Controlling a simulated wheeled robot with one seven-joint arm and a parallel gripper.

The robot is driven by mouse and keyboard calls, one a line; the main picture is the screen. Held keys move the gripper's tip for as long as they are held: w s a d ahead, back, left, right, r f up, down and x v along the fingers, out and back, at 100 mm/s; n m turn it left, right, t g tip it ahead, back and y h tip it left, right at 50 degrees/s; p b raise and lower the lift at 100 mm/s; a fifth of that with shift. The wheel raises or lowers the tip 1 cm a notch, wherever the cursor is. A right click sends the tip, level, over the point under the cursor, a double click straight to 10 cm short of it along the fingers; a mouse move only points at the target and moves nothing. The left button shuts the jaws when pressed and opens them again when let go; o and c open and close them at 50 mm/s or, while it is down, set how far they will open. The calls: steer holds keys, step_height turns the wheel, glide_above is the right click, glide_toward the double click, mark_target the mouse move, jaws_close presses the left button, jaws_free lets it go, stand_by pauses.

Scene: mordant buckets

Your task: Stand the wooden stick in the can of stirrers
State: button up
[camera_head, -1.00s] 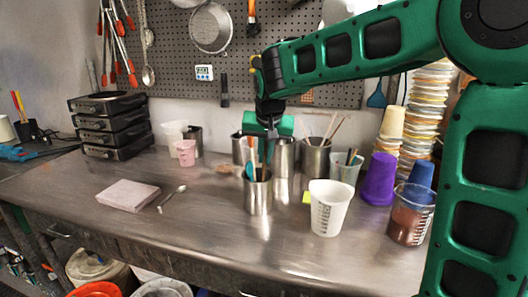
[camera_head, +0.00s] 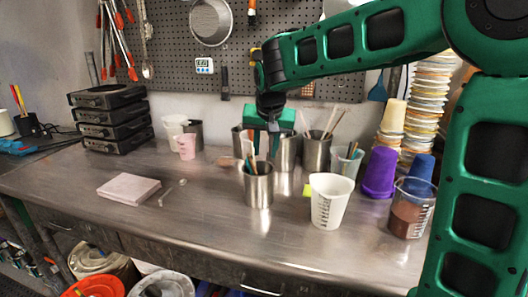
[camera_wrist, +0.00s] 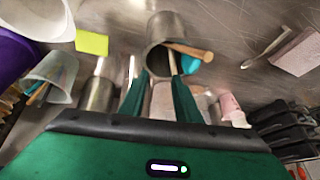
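The steel can (camera_head: 258,190) stands upright on the bench, and it also shows in the wrist view (camera_wrist: 156,28). It holds a teal-ended stirrer (camera_wrist: 190,64) and a wooden handle (camera_wrist: 192,51) that leans out over the rim. A thin wooden stick (camera_wrist: 172,62) also stands in the can, with its end near my fingertips; I take it as the task's stick. My gripper (camera_head: 265,152) is above the can with its fingers apart. In the wrist view the fingertips (camera_wrist: 159,76) show a gap between them. The lower ends in the can are hidden.
A white measuring cup (camera_head: 328,203) stands right of the can. Steel cans (camera_head: 316,153) and a cup of tools (camera_head: 345,162) are behind. Purple cups (camera_head: 379,175) and a brown-filled beaker (camera_head: 407,212) stand right. A pink block (camera_head: 129,188) and a spoon (camera_head: 170,193) lie left.

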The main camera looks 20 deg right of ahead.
steer(key=v, duration=1)
steer(key=shift+w, duration=0.1)
steer(key=s+d+f+m+g+h, duration=0.1)
steer(key=s+d+f+g, duration=0.1)
steer(key=s+d+f, duration=0.35)
steer(key=s+d+f+g, duration=0.1)
steer(key=s+d+f, duration=0.2)
steer(key=s+d, duration=0.6)
steer(key=s+d+f+g+y, duration=0.1)
steer(key=s+f, duration=0.4)
steer(key=s, duration=0.5)
steer(key=s+d+f+g+y, duration=0.1)
steer(key=s+d+f, duration=0.1)
steer(key=s+f, duration=0.4)
steer(key=s, duration=0.4)
steer(key=shift+d+f+m, duration=0.35)
steer(key=shift+m, duration=0.05)
steer(key=shift+s, duration=0.1)
